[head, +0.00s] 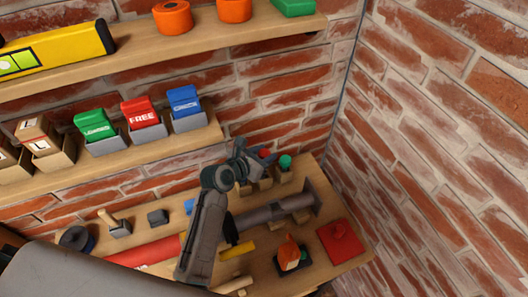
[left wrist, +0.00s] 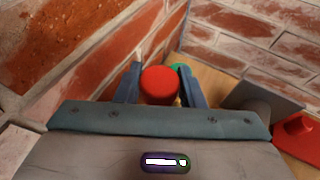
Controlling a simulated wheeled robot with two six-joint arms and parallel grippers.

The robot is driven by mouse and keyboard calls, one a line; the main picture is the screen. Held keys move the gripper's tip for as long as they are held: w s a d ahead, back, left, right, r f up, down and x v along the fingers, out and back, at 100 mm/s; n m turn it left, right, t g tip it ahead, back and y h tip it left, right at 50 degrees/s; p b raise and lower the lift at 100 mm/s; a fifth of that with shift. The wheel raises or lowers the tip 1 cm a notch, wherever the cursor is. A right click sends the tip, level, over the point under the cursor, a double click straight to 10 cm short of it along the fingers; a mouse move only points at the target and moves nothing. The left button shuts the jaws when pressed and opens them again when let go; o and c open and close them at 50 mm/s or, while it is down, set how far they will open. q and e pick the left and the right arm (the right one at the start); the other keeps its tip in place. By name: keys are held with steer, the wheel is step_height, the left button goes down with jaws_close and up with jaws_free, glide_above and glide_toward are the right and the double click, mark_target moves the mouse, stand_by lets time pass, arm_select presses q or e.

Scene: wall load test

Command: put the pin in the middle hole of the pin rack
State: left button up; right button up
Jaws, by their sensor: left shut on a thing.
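My left gripper (head: 262,157) is shut on a red-topped pin (head: 266,153), above or at the wooden pin rack (head: 265,183) on the lowest shelf. In the left wrist view the pin's round red top (left wrist: 158,85) sits between the two blue-grey fingers. A green-topped pin (head: 285,161) stands at the right end of the rack; its green top (left wrist: 178,69) shows just behind the right finger. The gripper and arm hide much of the rack, including its middle hole. I cannot tell whether the red pin's lower end is in a hole. My right gripper is not in view.
A dark grey bar with an end plate (head: 276,211) lies in front of the rack. Nearby are an orange-and-black item (head: 290,254) and a red block (head: 340,242). Brick walls meet close at the right. Another shelf with coloured boxes (head: 143,117) is above.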

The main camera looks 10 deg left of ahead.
arm_select(q)
steer(key=shift+f, duration=0.2)
stand_by(0.5)
steer(key=shift+f, duration=0.55)
steer(key=shift+f, duration=0.15)
steer(key=shift+f, duration=0.6)
steer(key=shift+f, duration=0.35)
stand_by(0.5)
steer(key=shift+f, duration=0.4)
steer(key=o, duration=1.7)
